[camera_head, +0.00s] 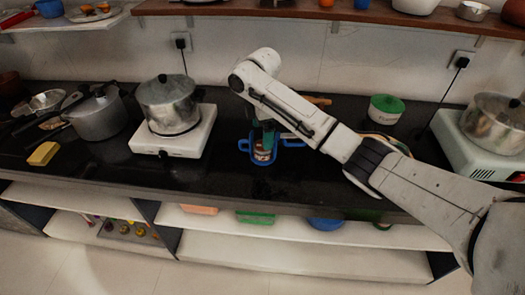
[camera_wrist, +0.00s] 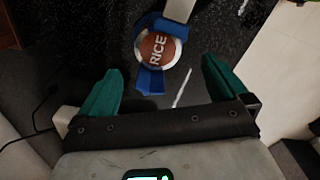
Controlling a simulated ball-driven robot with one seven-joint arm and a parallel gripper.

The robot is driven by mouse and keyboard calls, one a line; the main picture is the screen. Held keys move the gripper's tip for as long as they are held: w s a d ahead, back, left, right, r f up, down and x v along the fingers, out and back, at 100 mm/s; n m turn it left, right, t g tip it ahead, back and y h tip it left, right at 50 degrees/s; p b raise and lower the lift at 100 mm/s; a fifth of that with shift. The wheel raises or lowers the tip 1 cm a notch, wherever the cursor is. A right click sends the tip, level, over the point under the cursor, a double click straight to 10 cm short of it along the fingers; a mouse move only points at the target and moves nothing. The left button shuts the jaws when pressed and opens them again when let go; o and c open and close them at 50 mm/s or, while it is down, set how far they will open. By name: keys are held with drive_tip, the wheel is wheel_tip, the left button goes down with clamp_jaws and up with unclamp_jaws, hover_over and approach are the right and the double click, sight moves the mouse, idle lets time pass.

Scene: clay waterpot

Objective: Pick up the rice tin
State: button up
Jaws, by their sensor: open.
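The rice tin (camera_wrist: 156,49) shows from above in the wrist view, with a round brown lid marked RICE in white and blue parts on either side of it. It stands on the black counter. In the head view the tin (camera_head: 262,155) shows a small reddish side, with blue loops around and beside it, below the end of my arm. My gripper (camera_wrist: 160,82) is open, its two green fingers spread wide. The tin lies ahead of the gap between the fingers, apart from both. In the head view my arm partly hides the gripper and the tin's top.
A pot stands on a white stove (camera_head: 172,143) to the left, with another pot (camera_head: 100,115) and a yellow sponge (camera_head: 43,153) farther left. A green-lidded white tub (camera_head: 386,109) and a right-hand stove (camera_head: 478,143) stand to the right. A wooden shelf (camera_head: 300,10) runs above.

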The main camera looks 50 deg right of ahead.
drive_tip(key=shift+w+f+p, duration=0.1)
drive_tip(key=shift+f+p, duration=0.2)
drive_tip(key=shift+f, duration=3.7)
drive_tip(key=shift+c, duration=0.4)
drive_tip(key=shift+r, duration=0.1)
drive_tip(key=c, duration=1.1)
